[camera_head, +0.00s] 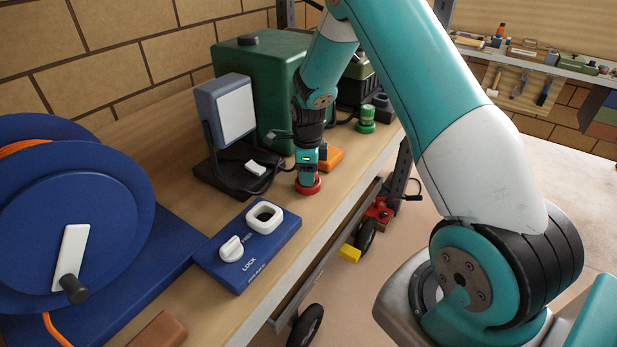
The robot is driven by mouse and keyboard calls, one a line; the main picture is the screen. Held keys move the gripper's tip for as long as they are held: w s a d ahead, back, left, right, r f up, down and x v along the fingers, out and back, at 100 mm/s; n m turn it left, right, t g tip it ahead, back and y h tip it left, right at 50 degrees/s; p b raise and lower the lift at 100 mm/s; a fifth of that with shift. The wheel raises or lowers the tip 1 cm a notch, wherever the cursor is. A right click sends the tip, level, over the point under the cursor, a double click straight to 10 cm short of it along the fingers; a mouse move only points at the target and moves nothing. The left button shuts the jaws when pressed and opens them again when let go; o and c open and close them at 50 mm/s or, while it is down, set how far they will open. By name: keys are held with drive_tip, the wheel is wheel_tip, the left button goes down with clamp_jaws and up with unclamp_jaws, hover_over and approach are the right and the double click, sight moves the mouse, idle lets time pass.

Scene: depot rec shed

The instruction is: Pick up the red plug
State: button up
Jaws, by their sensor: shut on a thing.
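The red plug (307,187) is at the tip of my gripper (307,174), low over the wooden bench. Only its red lower part shows; the fingers cover the rest. My gripper points down and is shut on it. I cannot tell whether the plug still touches the bench top.
A blue LOCK panel (281,245) with a white socket and knob lies in front. A blue cable reel (75,220) is at left. A lamp (232,110), a green box (262,80), an orange block (330,157) and a green fitting (366,118) stand nearby.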

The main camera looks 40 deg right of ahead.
wheel_tip(320, 180, up, 20)
drive_tip(key=b, duration=0.4)
idle(0.6)
